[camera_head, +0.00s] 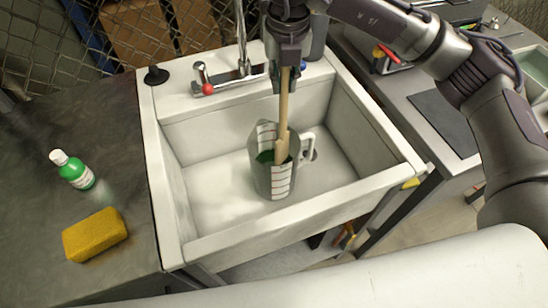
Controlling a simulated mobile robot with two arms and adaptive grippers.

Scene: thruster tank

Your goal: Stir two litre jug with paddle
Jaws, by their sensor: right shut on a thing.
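The two litre jug (272,183) is grey and clear-looking with measuring marks and a white handle on its right. It stands in the white sink basin, and something dark green shows inside it. The wooden paddle (284,110) is upright with its lower end inside the jug; its tip is hidden by the jug. My right gripper (286,80) is above the jug, pointing down, shut on the upper part of the paddle. My left gripper is not in view.
The sink (205,200) has raised rims around the jug. A faucet (243,50) with a red-marked tap (203,80) stands behind, close to my right gripper. A green bottle (74,170) and a yellow sponge (95,234) are on the dark left counter (110,130).

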